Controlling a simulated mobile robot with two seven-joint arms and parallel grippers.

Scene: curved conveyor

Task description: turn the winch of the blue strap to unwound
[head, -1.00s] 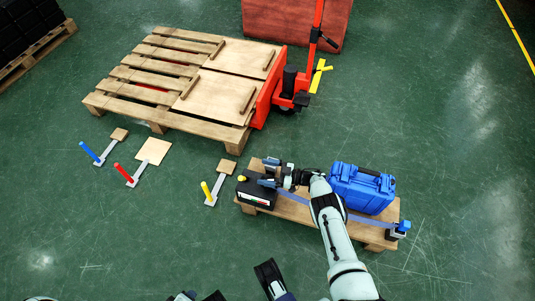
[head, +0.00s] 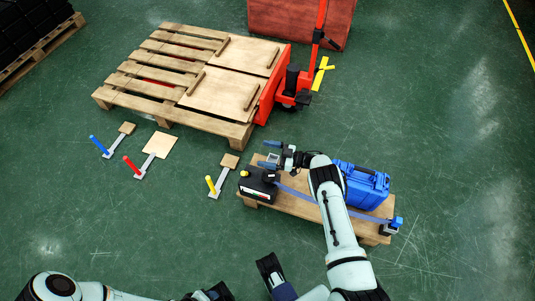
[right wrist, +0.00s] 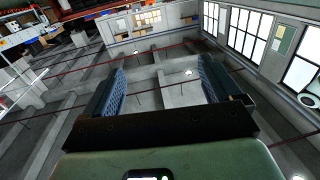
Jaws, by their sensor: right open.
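The blue strap (head: 318,203) runs over a low wooden pallet (head: 290,204), from beside a black box with a yellow cap (head: 258,184) to a small blue-topped device (head: 393,225) at the right end. A small grey fitting (head: 272,158) shows at the left end, partly hidden by my right gripper; I cannot tell which fitting is the winch. My right gripper (head: 270,155) is open over that end. In the right wrist view its jaws (right wrist: 160,92) are apart with nothing between them. My left gripper (head: 208,293) is partly cut off at the bottom edge; its jaw state is unclear.
A blue case (head: 361,185) stands on the low pallet, behind my right arm. Blue (head: 99,145), red (head: 131,165) and yellow (head: 211,184) levers stand on the floor to the left. A large pallet (head: 162,120) and red pallet jack (head: 294,93) stand behind. Floor in front is clear.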

